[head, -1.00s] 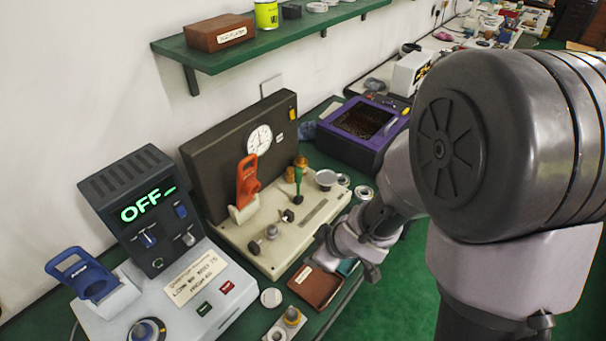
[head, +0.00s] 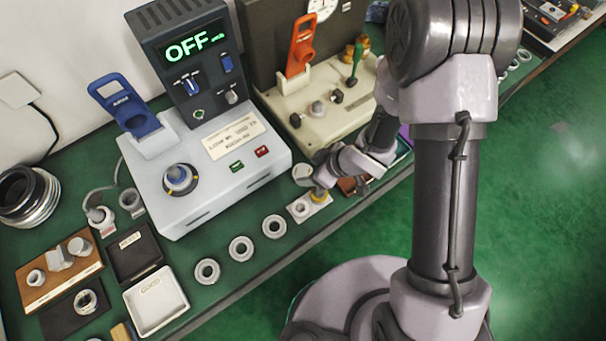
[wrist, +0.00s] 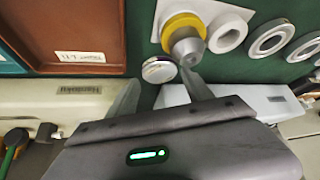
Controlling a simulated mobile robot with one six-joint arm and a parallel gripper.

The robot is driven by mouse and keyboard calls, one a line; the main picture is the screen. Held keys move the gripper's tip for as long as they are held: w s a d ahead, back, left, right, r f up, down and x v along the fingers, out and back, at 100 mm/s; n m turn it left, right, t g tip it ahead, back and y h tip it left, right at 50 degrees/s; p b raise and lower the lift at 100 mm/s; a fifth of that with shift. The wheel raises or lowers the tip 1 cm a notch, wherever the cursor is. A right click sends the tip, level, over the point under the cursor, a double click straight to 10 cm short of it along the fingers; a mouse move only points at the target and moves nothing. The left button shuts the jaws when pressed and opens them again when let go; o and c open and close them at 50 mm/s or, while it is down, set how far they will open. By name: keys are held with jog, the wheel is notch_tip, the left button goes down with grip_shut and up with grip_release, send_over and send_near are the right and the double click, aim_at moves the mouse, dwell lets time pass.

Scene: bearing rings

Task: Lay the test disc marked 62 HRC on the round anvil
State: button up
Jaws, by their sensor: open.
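A small pale round disc (wrist: 159,70) lies on the green bench; in the head view it (head: 302,173) sits by the front corner of the grey control box. Its marking is too small to read. My gripper (wrist: 162,86) is open over the bench, with the disc in the gap between its fingertips and apparently not gripped; the height between them is hard to judge. In the head view my gripper (head: 322,176) is just right of the disc. The tester's cream base (head: 335,108) stands behind; its round anvil is hidden behind my arm.
A small plate with a yellow ring and grey stud (wrist: 186,38) lies close beside the disc. A brown tray (wrist: 75,25) is on the other side. Several loose rings (head: 241,248) line the bench's front edge. The control box (head: 215,165) reads OFF.

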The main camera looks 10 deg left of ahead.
aim_at(303, 173)
jog(key=x, duration=0.2)
jog(key=shift+a+f, duration=0.15)
jog(key=shift+f, duration=0.1)
jog(key=shift+r, duration=0.1)
grip_shut()
